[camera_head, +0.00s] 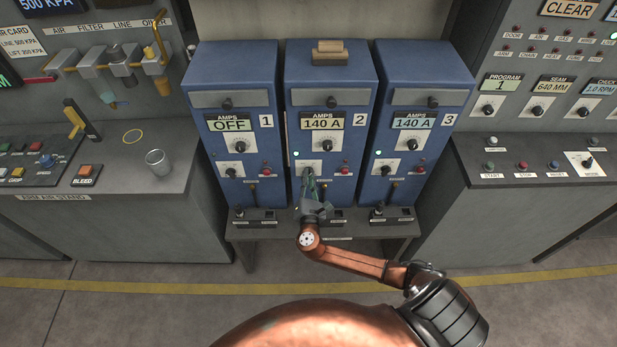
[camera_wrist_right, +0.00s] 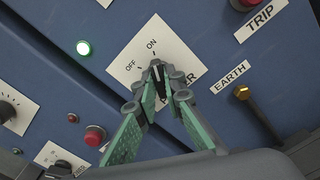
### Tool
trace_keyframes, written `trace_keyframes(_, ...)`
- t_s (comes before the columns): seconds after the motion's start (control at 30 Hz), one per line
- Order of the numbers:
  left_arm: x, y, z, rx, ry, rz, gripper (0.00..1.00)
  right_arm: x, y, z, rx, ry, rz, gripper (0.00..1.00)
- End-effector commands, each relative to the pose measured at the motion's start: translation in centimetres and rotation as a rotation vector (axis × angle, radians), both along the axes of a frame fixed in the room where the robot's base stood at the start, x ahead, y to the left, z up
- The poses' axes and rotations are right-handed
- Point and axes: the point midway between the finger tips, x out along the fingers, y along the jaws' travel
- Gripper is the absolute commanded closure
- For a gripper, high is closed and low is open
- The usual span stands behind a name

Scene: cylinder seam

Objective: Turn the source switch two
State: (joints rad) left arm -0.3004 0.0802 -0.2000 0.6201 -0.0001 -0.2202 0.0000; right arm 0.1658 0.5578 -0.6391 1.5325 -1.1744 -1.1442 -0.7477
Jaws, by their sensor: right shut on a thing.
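Cabinet 2 (camera_head: 329,85) is the middle of three blue units, and its display reads 140 A. Its source switch sits on a white plate (camera_wrist_right: 135,58) marked OFF, ON and a partly covered word ending in "ER". My right gripper (camera_head: 311,178) is at that plate in the head view. In the wrist view the fingertips (camera_wrist_right: 160,76) are shut on the small black switch knob (camera_wrist_right: 157,70). The fingers hide much of the knob, so its exact pointing is hard to tell. A green lamp (camera_wrist_right: 83,48) beside the plate is lit. My left gripper is not in view.
Cabinet 1 (camera_head: 232,85) reads OFF and cabinet 3 (camera_head: 425,85) reads 140 A. The red TRIP button (camera_wrist_right: 245,3) and brass EARTH lever (camera_wrist_right: 258,112) are close beside the switch. A wooden block (camera_head: 329,53) lies on cabinet 2.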

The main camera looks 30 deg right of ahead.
Motion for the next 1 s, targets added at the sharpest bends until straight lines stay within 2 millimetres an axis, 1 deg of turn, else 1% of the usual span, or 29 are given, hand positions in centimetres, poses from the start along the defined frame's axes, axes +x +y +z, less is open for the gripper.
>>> trace_keyframes(0.27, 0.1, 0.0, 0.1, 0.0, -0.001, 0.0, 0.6, 0.0, 0.0, 0.0, -0.004, 0.003, -0.001, 1.0)
trace_keyframes(0.47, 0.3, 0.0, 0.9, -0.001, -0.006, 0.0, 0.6, -0.1, 0.0, 0.1, -0.043, 0.028, -0.002, 1.0)
trace_keyframes(0.67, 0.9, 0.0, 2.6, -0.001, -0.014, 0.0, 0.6, -0.1, 0.0, 0.4, -0.144, 0.09, 0.0, 1.0)
trace_keyframes(1.0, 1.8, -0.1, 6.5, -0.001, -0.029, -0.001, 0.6, -0.1, 0.0, 0.4, -0.41, 0.254, -0.001, 1.0)
